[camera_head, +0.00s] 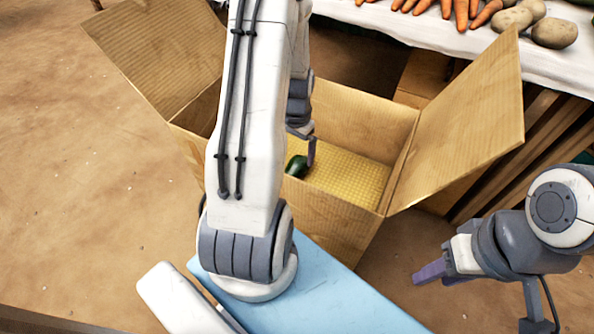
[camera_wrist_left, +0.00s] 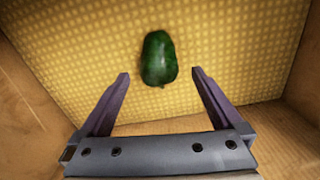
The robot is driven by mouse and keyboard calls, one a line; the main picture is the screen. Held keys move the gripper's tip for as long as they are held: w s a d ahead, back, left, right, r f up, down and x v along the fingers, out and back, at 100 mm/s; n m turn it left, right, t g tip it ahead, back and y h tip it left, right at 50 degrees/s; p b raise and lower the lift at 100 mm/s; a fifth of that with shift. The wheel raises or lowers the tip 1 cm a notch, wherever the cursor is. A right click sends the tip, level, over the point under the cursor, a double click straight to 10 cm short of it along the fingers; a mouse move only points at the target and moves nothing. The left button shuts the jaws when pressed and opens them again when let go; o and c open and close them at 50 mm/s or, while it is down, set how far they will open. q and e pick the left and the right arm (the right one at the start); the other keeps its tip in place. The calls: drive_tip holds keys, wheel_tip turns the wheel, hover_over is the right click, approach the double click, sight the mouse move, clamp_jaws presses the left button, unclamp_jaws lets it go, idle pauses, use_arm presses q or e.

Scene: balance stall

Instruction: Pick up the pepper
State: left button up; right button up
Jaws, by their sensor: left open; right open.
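The dark green pepper (camera_head: 296,166) lies on the yellow woven-looking floor of an open cardboard box (camera_head: 350,125). In the left wrist view the pepper (camera_wrist_left: 159,59) is at the top middle, beyond the fingertips and between their lines. My left gripper (camera_wrist_left: 160,75) is open and empty, reaching down into the box, with the pepper apart from both fingers. In the head view my left arm hides part of the box, and one left finger (camera_head: 312,151) shows beside the pepper. My right gripper (camera_head: 430,272) is outside the box at the lower right, open and holding nothing visible.
Box flaps (camera_head: 470,120) stand out at the sides, and the box walls surround my left gripper. A white-covered stall table (camera_head: 470,40) behind holds carrots (camera_head: 460,10) and potatoes (camera_head: 553,33). The brown ground at left is mostly clear.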

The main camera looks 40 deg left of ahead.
sight(297, 162)
use_arm(q)
wheel_tip(297, 162, down, 6)
drive_tip(key=b, duration=0.4)
drive_tip(key=shift+f, duration=0.15)
drive_tip(key=c, duration=1.2)
